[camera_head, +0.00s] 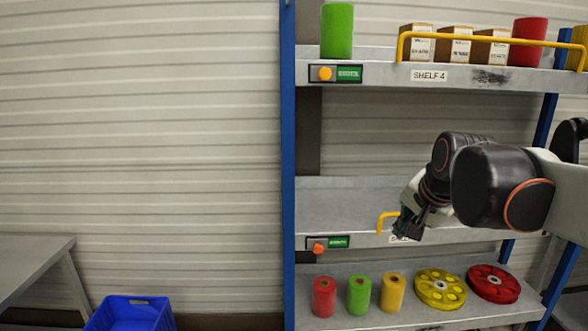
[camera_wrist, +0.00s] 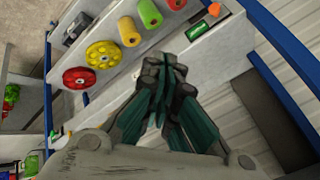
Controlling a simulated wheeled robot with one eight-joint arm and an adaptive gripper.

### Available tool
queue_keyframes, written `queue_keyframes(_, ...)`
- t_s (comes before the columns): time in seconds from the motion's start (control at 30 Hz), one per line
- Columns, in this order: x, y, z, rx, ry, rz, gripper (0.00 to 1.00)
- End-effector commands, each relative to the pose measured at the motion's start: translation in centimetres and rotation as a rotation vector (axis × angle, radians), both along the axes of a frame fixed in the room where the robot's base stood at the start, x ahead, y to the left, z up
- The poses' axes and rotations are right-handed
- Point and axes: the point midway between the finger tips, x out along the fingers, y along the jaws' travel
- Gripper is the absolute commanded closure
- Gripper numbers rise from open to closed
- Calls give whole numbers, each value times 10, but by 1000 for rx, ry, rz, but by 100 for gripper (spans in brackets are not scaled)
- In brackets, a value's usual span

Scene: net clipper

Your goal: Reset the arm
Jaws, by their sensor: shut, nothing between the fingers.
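My gripper (camera_head: 407,229) is in front of the middle shelf level in the head view, pointing down and to the left. In the wrist view, the fingers of my gripper (camera_wrist: 166,85) are closed together with nothing between them. My black and white arm reaches in from the right edge of the head view, bent, and covers part of the middle shelf and its label.
A blue-posted shelf rack (camera_head: 289,160) fills the right half. Its lower shelf holds red (camera_head: 324,297), green (camera_head: 359,296) and yellow (camera_head: 392,294) spools and two wheels (camera_head: 440,289). A blue crate (camera_head: 130,315) and grey table (camera_head: 35,262) stand left.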

Motion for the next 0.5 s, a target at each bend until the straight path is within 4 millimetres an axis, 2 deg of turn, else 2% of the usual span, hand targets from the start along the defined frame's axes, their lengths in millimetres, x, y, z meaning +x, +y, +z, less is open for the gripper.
queue_keyframes(0.03, -21, 7, -11, -43, 0, 61, 100)
queue_keyframes(0.2, -82, 25, -44, -211, -1, 285, 100)
queue_keyframes(0.4, -149, 36, -94, -388, -1, 521, 100)
queue_keyframes(0.5, -176, 37, -118, -447, 0, 599, 100)
